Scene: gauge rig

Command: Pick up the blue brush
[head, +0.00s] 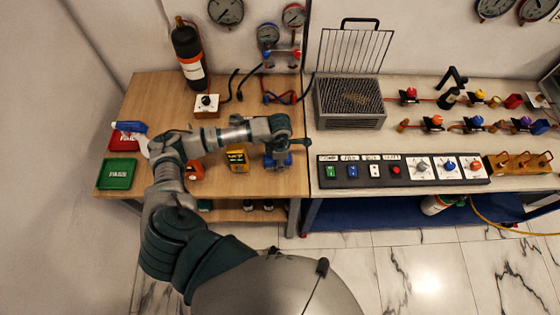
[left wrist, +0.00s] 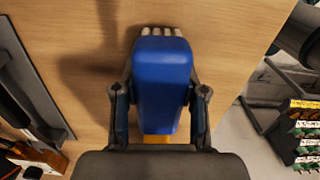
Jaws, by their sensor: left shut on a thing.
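The blue brush (left wrist: 162,80) fills the middle of the left wrist view, with pale bristles at its far end and a bit of yellow at its near end. My left gripper (left wrist: 160,98) has a finger on each side of it and is shut on it. In the head view the gripper (head: 279,157) is over the right part of the wooden table (head: 150,95), and blue shows under it. I cannot tell whether the brush touches the table. My right gripper is not in view.
A yellow box (head: 236,160) and an orange item (head: 194,170) are left of the gripper. Green (head: 118,173) and red (head: 124,141) trays lie at the table's left, a blue-and-white item (head: 128,127) by the red one. A button panel (head: 400,170) lies right.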

